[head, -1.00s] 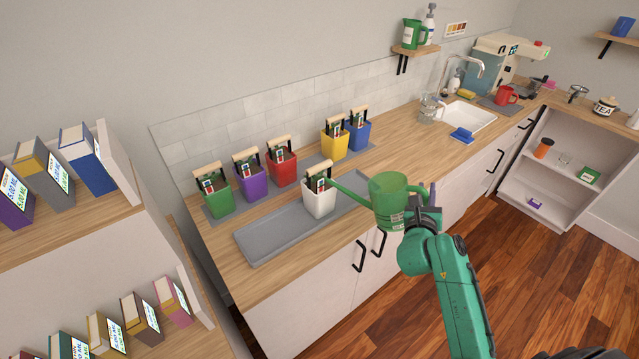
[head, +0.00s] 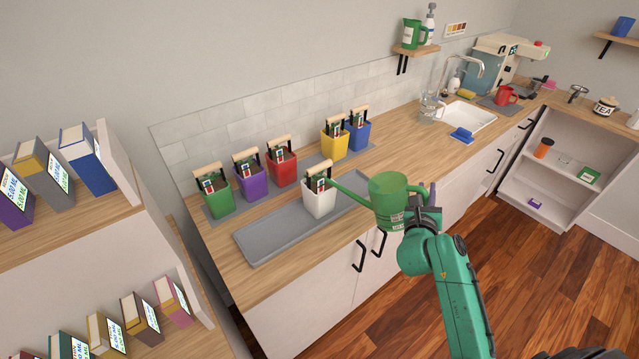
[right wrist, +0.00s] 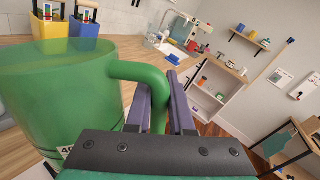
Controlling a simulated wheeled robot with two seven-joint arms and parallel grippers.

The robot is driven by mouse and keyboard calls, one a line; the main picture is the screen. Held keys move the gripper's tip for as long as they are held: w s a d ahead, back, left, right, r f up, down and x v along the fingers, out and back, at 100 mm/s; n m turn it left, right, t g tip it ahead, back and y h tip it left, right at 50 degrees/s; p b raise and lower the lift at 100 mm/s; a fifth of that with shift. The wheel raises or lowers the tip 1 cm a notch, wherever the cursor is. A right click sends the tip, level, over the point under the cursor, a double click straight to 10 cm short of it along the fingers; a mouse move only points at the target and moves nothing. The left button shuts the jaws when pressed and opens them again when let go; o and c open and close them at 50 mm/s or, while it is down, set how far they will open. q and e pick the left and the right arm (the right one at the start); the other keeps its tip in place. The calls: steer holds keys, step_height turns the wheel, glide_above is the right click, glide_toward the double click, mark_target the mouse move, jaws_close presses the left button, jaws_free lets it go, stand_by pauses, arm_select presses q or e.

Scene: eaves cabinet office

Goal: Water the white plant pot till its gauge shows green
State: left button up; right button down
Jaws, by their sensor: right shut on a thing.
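The white plant pot (head: 320,204) stands upright on the grey tray (head: 270,240) on the wooden counter. Its gauge (head: 319,184) shows some green and red, too small to read exactly. My right gripper (head: 424,194) is shut on the handle of a green watering can (head: 388,200); in the right wrist view the fingers (right wrist: 160,110) close around the can's handle (right wrist: 148,73). The can is held in front of the counter's edge, roughly upright, its spout pointing left with the tip at the white pot's top. I see no water stream. My left gripper is out of view.
Green (head: 217,200), purple (head: 252,185), red (head: 282,172), yellow (head: 334,147) and blue (head: 358,135) pots stand behind on grey mats. The sink (head: 468,116) is to the right. A bookshelf (head: 90,225) is at left. Bare counter lies right of the tray.

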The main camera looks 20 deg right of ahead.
steer(key=shift+r, duration=0.1)
stand_by(0.3)
step_height(320, 180, down, 9)
steer(key=m+b, duration=0.4)
steer(key=b, duration=0.5)
steer(key=shift+s+d+t+h+b, duration=0.2)
steer(key=shift+t+h+b, duration=0.1)
steer(key=shift+t+b, duration=0.1)
